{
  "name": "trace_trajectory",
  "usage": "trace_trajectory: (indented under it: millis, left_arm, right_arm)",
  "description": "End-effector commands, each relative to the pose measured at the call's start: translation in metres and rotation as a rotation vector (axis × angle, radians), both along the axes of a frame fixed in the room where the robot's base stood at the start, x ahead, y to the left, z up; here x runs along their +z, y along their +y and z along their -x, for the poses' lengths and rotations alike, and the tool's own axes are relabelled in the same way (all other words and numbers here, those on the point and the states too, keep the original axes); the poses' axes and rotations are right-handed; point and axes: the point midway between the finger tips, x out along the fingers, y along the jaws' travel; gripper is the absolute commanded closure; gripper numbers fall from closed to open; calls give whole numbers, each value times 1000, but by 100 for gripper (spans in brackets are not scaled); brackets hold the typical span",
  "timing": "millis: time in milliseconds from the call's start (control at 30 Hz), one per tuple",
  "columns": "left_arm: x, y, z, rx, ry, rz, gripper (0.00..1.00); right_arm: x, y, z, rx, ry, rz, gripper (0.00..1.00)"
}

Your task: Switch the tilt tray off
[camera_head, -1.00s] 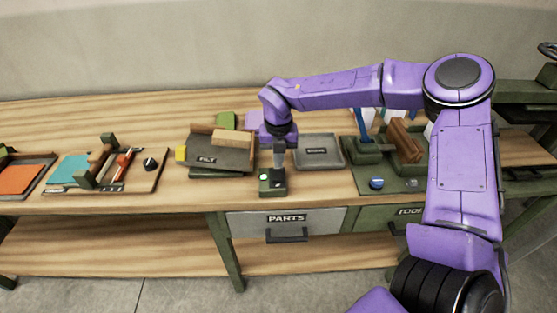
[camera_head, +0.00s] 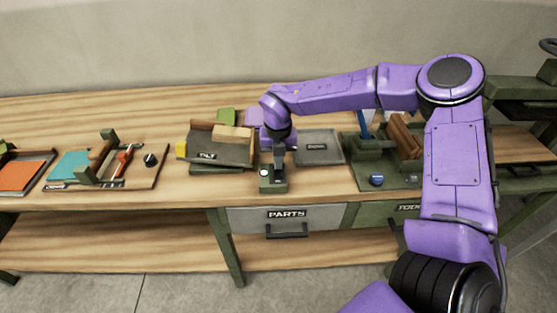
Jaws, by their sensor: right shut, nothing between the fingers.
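The tilt tray (camera_head: 205,164) is a dark tray with a raised back and a "TILT" label, on the bench left of my right gripper. A wooden block (camera_head: 233,133) lies in it. A small dark green switch box (camera_head: 270,189) stands in front of it, near the bench's front edge. A lit pale green button shows at the box's left. My right gripper (camera_head: 279,178) points down, shut and empty, with its tips at the right part of the box top. I cannot tell whether they touch it. My left gripper is not in view.
A grey tray (camera_head: 318,148) lies right of my gripper. A green rack with a blue knob (camera_head: 376,180) stands further right. A board with tools and a black knob (camera_head: 150,160) is at the left. Drawers, one labelled PARTS (camera_head: 286,216), hang below the front edge.

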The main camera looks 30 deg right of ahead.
Motion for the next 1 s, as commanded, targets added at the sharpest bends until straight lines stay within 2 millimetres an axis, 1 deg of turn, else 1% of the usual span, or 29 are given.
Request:
trace_trajectory:
  millis: [33,267,533,600,667,767,833,867,900,1000]
  left_arm:
    - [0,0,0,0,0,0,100]
    - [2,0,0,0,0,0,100]
    - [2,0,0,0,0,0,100]
    - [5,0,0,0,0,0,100]
    - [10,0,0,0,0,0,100]
    - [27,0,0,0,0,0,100]
    - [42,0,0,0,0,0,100]
    - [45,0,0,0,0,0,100]
    - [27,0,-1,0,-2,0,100]
    - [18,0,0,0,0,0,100]
  right_arm:
    - [-5,1,6,0,16,-1,100]
    - [-2,8,17,0,22,-3,100]
    - [-2,8,17,-1,20,-2,100]
    - [1,8,16,0,18,-2,100]
    - [8,8,16,0,16,-2,100]
    - [29,10,15,2,16,-1,100]
    - [48,11,15,3,16,-1,100]
    - [54,11,15,4,15,-1,100]
    - [53,11,14,4,10,-1,100]
    - [77,11,13,3,8,0,100]
